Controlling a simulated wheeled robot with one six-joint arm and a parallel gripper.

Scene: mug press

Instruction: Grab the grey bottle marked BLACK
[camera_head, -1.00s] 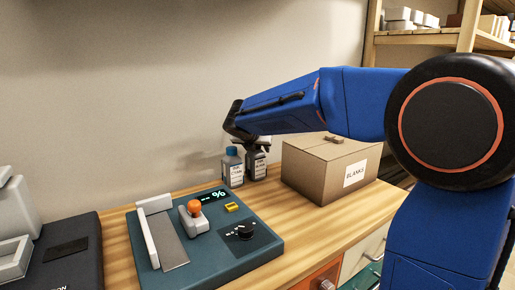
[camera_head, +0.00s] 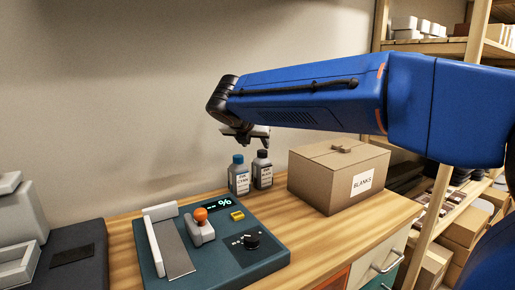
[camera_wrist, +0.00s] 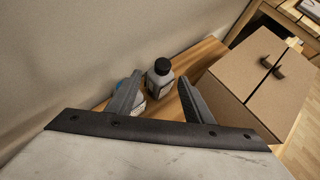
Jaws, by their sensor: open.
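The grey bottle with the black cap (camera_head: 262,174) stands upright on the wooden bench, its small label too blurred to read surely. In the wrist view the black-capped bottle (camera_wrist: 160,80) shows between my fingers, beyond their tips. A second grey bottle with a blue cap (camera_head: 238,178) stands close on its left. In the wrist view this blue-capped bottle (camera_wrist: 136,104) is mostly hidden by my left finger. My gripper (camera_head: 252,139) is open and empty, above both bottles and apart from them.
A cardboard box marked BLANKS (camera_head: 335,182) stands right of the bottles. A teal control panel (camera_head: 222,252) with an orange knob lies in front of them. The wall (camera_head: 120,110) is close behind. Bare bench (camera_head: 275,210) lies between panel and box.

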